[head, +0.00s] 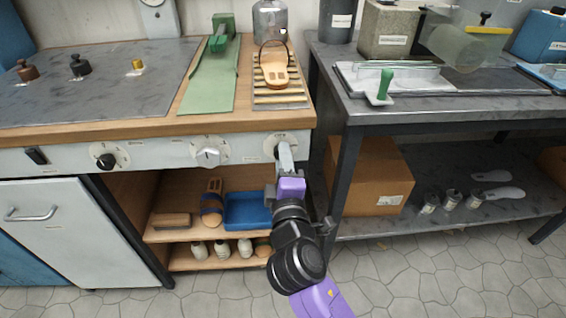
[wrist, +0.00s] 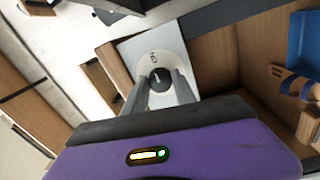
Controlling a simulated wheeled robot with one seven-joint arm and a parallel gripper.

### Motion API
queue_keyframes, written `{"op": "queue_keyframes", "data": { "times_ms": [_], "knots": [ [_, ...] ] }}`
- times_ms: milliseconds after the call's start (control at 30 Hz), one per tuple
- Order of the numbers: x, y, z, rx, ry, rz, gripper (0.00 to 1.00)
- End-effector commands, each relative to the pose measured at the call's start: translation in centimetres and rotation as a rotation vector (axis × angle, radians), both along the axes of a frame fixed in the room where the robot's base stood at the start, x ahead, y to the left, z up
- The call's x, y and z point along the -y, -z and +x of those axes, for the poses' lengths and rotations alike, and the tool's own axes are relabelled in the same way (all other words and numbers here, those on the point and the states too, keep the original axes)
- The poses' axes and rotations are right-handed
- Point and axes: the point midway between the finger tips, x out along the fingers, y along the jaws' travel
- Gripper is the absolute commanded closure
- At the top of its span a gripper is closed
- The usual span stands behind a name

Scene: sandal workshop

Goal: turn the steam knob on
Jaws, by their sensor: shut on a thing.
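Three knobs sit along the pale front panel of the wooden bench: a black one (head: 106,160) at left, a white one (head: 208,154) in the middle, and a rightmost one on a round dial (head: 270,142). Their labels are too small to read surely. My gripper (head: 283,150) is at the rightmost knob and hides most of it in the head view. In the wrist view this dark knob (wrist: 159,76) shows a light pointer mark and lies between the tips of my gripper (wrist: 160,82), which is shut on it.
A sandal (head: 274,72) lies on a slatted rack above. A dark metal table (head: 440,112) stands close at right.

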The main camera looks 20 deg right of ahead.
Motion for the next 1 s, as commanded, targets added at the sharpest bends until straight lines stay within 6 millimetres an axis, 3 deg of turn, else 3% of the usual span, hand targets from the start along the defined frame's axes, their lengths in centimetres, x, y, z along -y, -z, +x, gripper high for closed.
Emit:
{"op": "queue_keyframes", "data": {
  "times_ms": [500, 533, 633, 1000],
  "knots": [
    [0.05, 0.14, -0.03, 0.003, 0.002, 0.021, 1.0],
    [0.05, 0.14, -0.03, 0.003, 0.002, 0.021, 0.66],
    [0.05, 0.12, -0.03, 0.004, 0.001, 0.021, 0.46],
    [-0.09, 0.1, -0.3, 0.005, 0.0, 0.018, 0.46]
  ]
}}
